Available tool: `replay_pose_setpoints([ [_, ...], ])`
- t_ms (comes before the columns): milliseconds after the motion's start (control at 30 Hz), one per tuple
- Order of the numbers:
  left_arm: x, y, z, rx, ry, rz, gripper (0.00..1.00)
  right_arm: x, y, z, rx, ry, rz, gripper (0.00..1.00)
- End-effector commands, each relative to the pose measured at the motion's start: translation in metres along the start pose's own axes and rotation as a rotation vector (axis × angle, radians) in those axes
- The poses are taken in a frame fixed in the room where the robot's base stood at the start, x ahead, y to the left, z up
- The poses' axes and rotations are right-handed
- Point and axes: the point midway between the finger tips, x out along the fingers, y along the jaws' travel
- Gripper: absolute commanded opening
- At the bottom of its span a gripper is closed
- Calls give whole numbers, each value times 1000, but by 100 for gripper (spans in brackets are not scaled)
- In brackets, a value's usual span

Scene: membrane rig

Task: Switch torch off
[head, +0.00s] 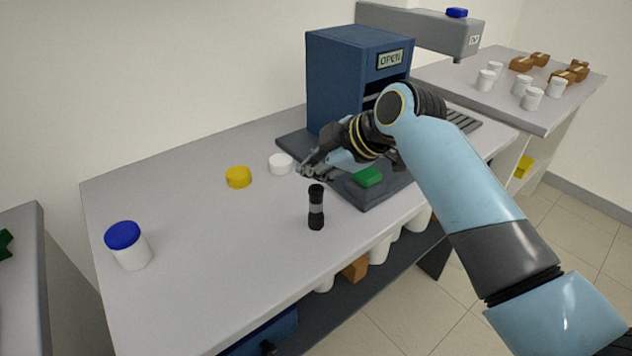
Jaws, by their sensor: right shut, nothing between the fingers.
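A small black torch with a grey band (316,207) stands upright on the grey table, near its front edge. No lit beam shows on it, and I cannot tell whether it is on. My right gripper (305,170) is shut and empty. It is behind the torch and a little to its left in the picture, apart from it, close to the white lid. My left gripper is not in view.
A blue cabinet marked OPEN (345,75) stands at the back with a green block (367,177) before it. A yellow lid (238,177), a white lid (281,163) and a blue-capped jar (127,246) are on the table (200,260).

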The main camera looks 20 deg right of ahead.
Motion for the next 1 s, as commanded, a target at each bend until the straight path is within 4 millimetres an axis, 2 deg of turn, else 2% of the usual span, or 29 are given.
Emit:
replay_pose_setpoints([
  [200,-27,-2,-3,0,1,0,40,-20,15,-14,0,1,1,0],
  [500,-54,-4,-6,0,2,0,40,-40,29,-29,0,1,1,0],
  [1000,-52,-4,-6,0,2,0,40,-40,25,-26,11,-5,-2,0],
])
